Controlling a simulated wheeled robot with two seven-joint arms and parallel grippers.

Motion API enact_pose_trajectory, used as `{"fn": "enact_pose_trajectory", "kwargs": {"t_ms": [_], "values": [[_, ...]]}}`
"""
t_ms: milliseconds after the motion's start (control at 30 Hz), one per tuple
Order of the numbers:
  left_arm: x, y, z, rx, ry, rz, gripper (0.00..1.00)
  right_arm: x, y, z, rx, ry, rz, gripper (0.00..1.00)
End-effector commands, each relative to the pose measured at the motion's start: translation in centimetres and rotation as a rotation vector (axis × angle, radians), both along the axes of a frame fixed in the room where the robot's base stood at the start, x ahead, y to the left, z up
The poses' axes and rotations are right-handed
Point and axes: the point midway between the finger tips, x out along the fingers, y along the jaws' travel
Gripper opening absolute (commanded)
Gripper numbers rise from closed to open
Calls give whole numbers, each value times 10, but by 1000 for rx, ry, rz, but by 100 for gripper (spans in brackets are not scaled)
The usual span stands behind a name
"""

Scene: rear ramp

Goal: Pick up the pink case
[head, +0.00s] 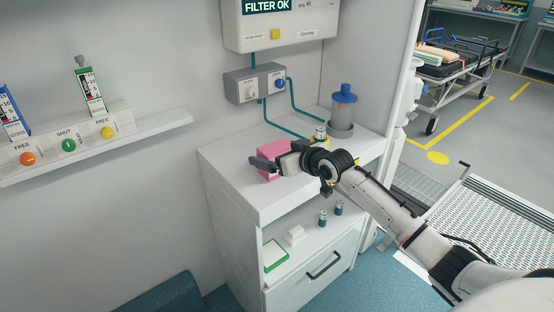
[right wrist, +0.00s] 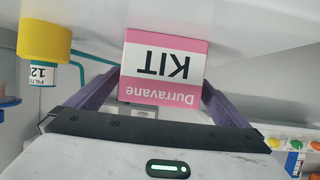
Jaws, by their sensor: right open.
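The pink case (head: 285,147) stands on the white cabinet top, partly hidden behind my right gripper (head: 263,163). In the right wrist view the case (right wrist: 165,66) is a pink and white box, lettered "Durravane KIT", seen upside down. The purple fingers of my right gripper (right wrist: 160,84) are open, one on each side of the case. I cannot tell whether they touch it. My left gripper is not in view.
A filter unit (head: 280,24) hangs above. Two vials (head: 338,207) and a green-edged pad (head: 275,256) lie on the shelf below. A wall rack (head: 150,132) is at left.

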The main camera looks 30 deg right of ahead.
Motion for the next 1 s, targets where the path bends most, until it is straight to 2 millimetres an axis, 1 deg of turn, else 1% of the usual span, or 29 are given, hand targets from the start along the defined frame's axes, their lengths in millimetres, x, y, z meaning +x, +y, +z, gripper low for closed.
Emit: {"fn": "enact_pose_trajectory", "kwargs": {"t_ms": [67,100,167,200,433,467,633,733,867,1000], "values": [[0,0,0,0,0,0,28,0,0,0,0,0,0,100],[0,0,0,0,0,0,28,0,0,0,0,0,0,97],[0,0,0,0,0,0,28,0,0,0,0,0,0,86],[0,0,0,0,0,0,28,0,0,0,0,0,0,80],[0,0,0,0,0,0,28,-1,0,0,0,0,0,41],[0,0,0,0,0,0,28,0,0,3,-1,-7,0,39],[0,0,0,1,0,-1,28,0,0,4,-1,-6,-1,39],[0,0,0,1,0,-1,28,0,-1,9,-1,-8,-1,39],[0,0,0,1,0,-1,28,1,-1,28,-3,-11,0,39],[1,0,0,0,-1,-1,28,1,-1,57,-3,-12,0,39]]}}
